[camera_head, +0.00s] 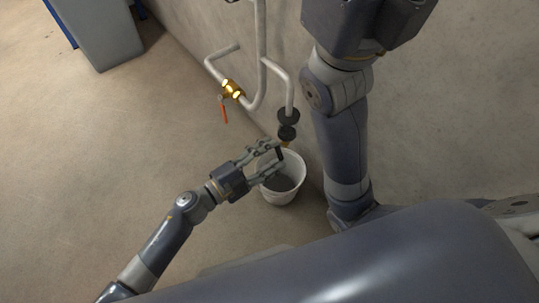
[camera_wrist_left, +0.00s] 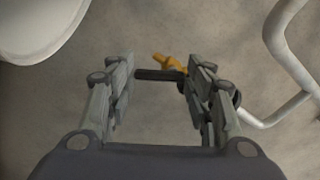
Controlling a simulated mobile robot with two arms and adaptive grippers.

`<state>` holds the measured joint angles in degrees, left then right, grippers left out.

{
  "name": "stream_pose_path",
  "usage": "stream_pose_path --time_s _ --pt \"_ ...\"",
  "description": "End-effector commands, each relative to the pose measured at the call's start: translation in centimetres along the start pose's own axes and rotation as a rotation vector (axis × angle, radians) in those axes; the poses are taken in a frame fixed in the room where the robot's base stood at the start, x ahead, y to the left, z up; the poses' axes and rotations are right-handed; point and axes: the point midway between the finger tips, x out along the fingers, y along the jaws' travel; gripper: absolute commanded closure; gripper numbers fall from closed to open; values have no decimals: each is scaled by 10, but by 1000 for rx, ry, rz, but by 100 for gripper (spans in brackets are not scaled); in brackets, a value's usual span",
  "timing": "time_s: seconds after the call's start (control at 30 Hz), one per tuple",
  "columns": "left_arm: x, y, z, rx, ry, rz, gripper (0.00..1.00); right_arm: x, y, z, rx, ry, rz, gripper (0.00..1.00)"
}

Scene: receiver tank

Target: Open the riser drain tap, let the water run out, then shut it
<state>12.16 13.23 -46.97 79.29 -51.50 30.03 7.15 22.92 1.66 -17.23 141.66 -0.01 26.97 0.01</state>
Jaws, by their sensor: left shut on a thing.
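The riser drain tap is a small brass body (camera_head: 286,144) under black fittings at the lower end of the pipe, just above a white bucket (camera_head: 297,187). In the left wrist view, the brass tap (camera_wrist_left: 172,64) has a black lever (camera_wrist_left: 155,75) that spans crosswise between my fingers. The fingers partly hide the tap in the head view. No water stream can be made out. My right gripper is out of view.
Grey pipes (camera_head: 262,60) run down the wall, with a brass valve (camera_head: 233,89) and its red lever (camera_head: 224,113) at upper left. A grey cabinet (camera_head: 105,35) stands at the far left. The floor left of the bucket is clear.

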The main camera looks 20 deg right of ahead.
Motion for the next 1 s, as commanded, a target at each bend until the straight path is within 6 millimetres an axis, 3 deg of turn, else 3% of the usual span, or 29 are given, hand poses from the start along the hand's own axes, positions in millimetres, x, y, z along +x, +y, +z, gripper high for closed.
stream_pose_path --time_s 0.27,0.3,0.37,0.77,1.0 --pt "0 0 0 6 -1 0 76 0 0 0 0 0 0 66" --pt "0 0 0 5 -1 0 43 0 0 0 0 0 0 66" --pt "0 0 0 5 -1 0 32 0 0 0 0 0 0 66" --pt "-4 0 1 4 -2 1 32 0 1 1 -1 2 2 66" --pt "-42 1 1 4 -2 3 32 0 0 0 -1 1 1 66"
